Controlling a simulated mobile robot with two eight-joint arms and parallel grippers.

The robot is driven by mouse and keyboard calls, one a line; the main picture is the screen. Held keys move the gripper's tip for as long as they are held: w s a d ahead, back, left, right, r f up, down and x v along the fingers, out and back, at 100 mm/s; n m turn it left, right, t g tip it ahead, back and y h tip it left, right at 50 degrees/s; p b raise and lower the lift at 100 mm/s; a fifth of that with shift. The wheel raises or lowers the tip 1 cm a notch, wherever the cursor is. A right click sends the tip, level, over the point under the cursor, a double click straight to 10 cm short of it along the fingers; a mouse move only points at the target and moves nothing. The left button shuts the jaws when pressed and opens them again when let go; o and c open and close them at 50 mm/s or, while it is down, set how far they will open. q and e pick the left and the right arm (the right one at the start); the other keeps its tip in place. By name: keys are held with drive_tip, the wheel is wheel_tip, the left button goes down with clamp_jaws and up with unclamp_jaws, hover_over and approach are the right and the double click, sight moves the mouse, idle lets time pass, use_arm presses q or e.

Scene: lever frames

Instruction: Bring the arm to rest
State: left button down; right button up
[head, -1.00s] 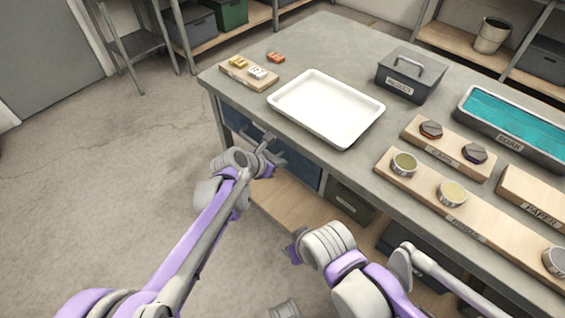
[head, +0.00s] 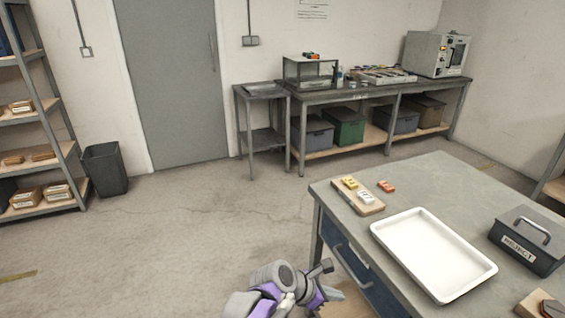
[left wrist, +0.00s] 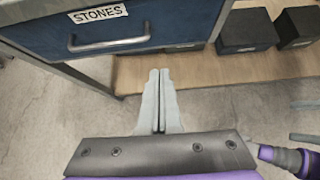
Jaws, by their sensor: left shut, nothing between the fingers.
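My left gripper (head: 318,272) is low beside the near left corner of the grey workbench (head: 448,174), next to its blue drawer front (head: 352,270). In the left wrist view its two grey fingers (left wrist: 159,100) are together with nothing between them. They point toward the lower shelf, below the blue drawer (left wrist: 130,32) labelled STONES, which looks closed. A purple and grey part of mine shows at the right edge of that view. My right gripper is not in the head view.
On the bench are a white tray (head: 434,252), a wooden block with small pieces (head: 357,196), an orange piece (head: 386,186) and a dark REJECT box (head: 528,240). A bin (head: 104,170) and side tables stand at the back. The floor at left is clear.

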use_arm(q)
drive_tip(key=s+a+f+m+t+y, duration=0.1)
drive_tip(key=s+a+f+m+y, duration=0.15)
drive_tip(key=s+a+m, duration=0.7)
drive_tip(key=s+a+f+m+y, duration=0.1)
drive_tip(key=s+a+m+y, duration=0.35)
drive_tip(key=a, duration=0.95)
drive_tip(key=s+a+f+m+t+y, duration=0.1)
drive_tip(key=s+a+m+y, duration=0.1)
drive_tip(key=s+a+m, duration=0.75)
drive_tip(key=w+a+r+n+p, duration=0.1)
drive_tip(key=w+r+p, duration=0.1)
drive_tip(key=r+p, duration=0.5)
drive_tip(key=w+r+n+p, duration=0.1)
drive_tip(key=w+r+p, duration=0.1)
drive_tip(key=r+p, duration=0.4)
wheel_tip(320, 180, up, 2)
drive_tip(key=shift+a+r+p, duration=0.1)
drive_tip(key=shift+a+p, duration=0.25)
drive_tip(key=shift+a, duration=0.05)
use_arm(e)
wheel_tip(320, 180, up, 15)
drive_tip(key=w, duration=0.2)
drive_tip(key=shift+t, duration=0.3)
use_arm(q)
drive_tip(key=shift+s, duration=0.25)
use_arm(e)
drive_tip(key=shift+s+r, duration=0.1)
